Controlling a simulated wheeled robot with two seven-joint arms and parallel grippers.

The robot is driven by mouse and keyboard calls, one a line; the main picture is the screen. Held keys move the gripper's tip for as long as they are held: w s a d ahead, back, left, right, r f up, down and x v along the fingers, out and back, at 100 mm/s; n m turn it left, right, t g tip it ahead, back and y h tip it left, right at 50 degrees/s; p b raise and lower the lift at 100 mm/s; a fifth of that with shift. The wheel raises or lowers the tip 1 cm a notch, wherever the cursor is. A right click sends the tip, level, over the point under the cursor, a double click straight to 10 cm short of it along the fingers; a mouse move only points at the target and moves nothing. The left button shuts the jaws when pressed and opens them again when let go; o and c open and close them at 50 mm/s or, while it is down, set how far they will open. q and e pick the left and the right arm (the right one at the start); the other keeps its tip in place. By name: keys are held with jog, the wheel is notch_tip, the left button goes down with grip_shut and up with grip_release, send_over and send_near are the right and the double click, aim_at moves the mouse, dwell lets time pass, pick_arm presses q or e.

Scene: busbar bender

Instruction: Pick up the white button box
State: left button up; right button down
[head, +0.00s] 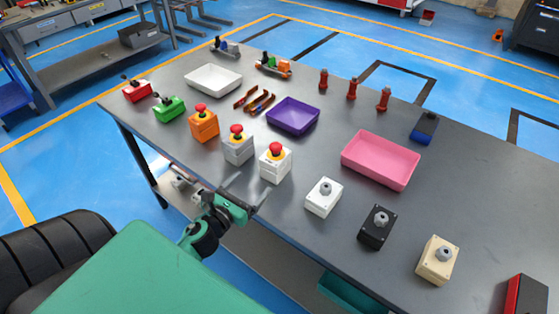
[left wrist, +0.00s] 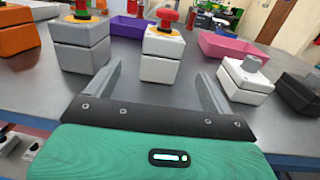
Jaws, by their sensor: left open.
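A white box with a red mushroom button on a yellow collar (head: 275,165) stands on the grey table near its front edge. It also shows in the left wrist view (left wrist: 161,58), straight ahead of my left gripper. A second white box, with a grey knob (head: 322,198), stands to its right and is at the right in the left wrist view (left wrist: 243,84). My left gripper (head: 247,190) is open and empty at the table's front edge, just short of the red-button white box. Its fingers (left wrist: 158,80) are apart and touch no box. My right gripper is not in view.
A grey red-button box (head: 238,150) and an orange one (head: 204,125) stand to the left. A black knob box (head: 375,228) and a beige one (head: 438,260) stand to the right. Pink (head: 380,160), purple (head: 293,117) and white (head: 213,79) trays lie behind. Bare tabletop separates them.

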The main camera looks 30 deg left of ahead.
aim_at(267, 168)
pick_arm(q)
jog(key=w+p, duration=0.2)
jog(key=w, duration=0.5)
jog(key=shift+d+r, duration=0.1)
jog(key=shift+r, duration=0.05)
jog(key=shift+w, duration=0.35)
jog(key=shift+w+p, duration=0.3)
jog(key=w+p, duration=0.1)
jog(key=w, duration=0.2)
jog(key=shift+w+d, duration=0.15)
jog(key=shift+d, duration=0.05)
jog(key=shift+w+p, duration=0.35)
jog(key=shift+w, duration=0.25)
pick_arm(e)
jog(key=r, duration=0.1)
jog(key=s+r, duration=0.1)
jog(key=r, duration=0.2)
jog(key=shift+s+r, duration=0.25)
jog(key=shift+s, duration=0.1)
pick_arm(q)
jog(key=c, duration=1.2)
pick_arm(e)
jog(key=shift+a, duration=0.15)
